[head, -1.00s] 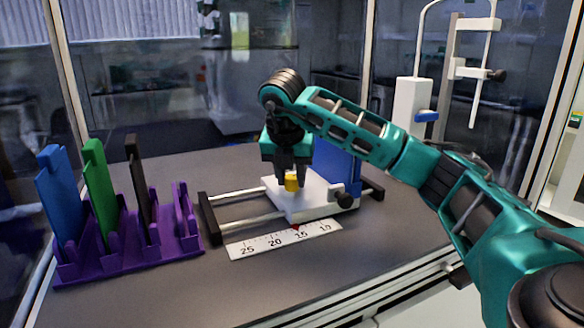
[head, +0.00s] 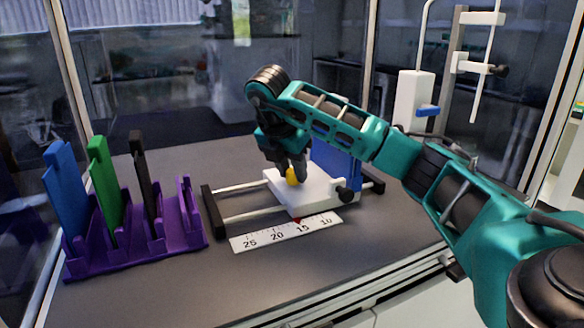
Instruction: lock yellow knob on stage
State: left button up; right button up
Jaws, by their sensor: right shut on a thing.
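The yellow knob (head: 292,177) sits on top of the white stage (head: 318,196), which rides on two rails between black end blocks. My right gripper (head: 291,178) reaches down from above and is shut on the yellow knob, with its fingers hiding part of it. The gripper is tilted, its wrist leaning left. A blue plate (head: 335,163) stands upright at the back of the stage. My left gripper is not in view.
A white ruler (head: 286,233) with a red pointer lies before the stage. A purple rack (head: 135,235) holding blue, green and black plates stands at the left. A lab stand (head: 457,68) is at the back right. The front table area is bare.

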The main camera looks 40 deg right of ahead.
jog(key=o, duration=1)
jog(key=shift+o, duration=0.2)
jog(key=p+v, duration=0.3)
jog(key=v, duration=1)
jog(key=shift+p, duration=0.35)
jog(key=shift+f, duration=0.1)
